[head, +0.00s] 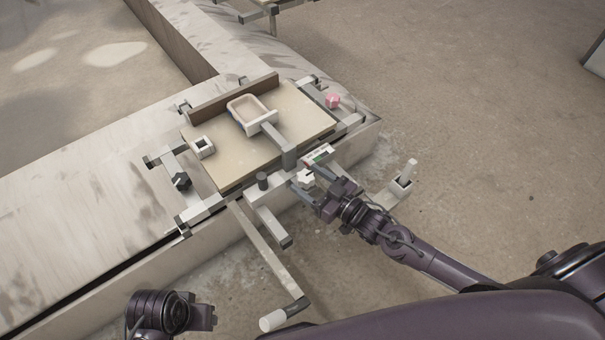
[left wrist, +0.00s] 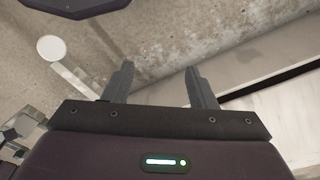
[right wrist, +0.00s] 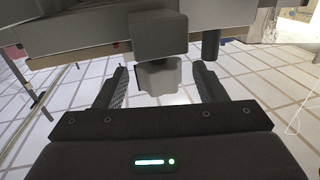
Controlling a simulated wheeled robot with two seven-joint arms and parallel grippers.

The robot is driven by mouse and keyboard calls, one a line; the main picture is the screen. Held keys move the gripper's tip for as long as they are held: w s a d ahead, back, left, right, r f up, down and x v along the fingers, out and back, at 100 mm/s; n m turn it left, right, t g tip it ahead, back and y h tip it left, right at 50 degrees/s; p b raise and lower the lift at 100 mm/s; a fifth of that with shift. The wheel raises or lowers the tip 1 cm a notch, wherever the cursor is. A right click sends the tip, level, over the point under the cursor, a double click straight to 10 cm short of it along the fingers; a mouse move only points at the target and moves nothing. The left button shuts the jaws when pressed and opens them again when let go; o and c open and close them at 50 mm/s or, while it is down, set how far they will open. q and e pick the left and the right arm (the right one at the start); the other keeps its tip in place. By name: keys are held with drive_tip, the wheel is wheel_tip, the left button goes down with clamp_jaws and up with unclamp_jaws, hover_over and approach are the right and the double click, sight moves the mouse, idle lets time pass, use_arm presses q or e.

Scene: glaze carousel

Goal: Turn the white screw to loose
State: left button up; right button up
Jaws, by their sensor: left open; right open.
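The white screw (head: 306,177) is a small pale knob on the front side of the fixture, below a label with red and green marks (head: 318,155). My right gripper (head: 312,180) is open, with its fingers at either side of the white screw. In the right wrist view the screw (right wrist: 158,80) shows between the open fingertips, under a grey block, with gaps on both sides. My left gripper (left wrist: 159,82) is open and empty; in the head view its arm end is low at the left, away from the fixture.
A beige board (head: 285,103) carries a shallow tray (head: 247,107) under a clamp arm. A black knob (head: 182,181) is at the left and a pink knob (head: 332,101) at the right. A crank bar with a white handle (head: 272,320) sticks out in front.

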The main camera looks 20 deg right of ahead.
sight(313, 184)
use_arm(q)
drive_tip(key=f, duration=0.3)
drive_tip(key=shift+w+a, duration=0.15)
drive_tip(key=shift+w, duration=0.15)
use_arm(e)
drive_tip(key=v, duration=0.5)
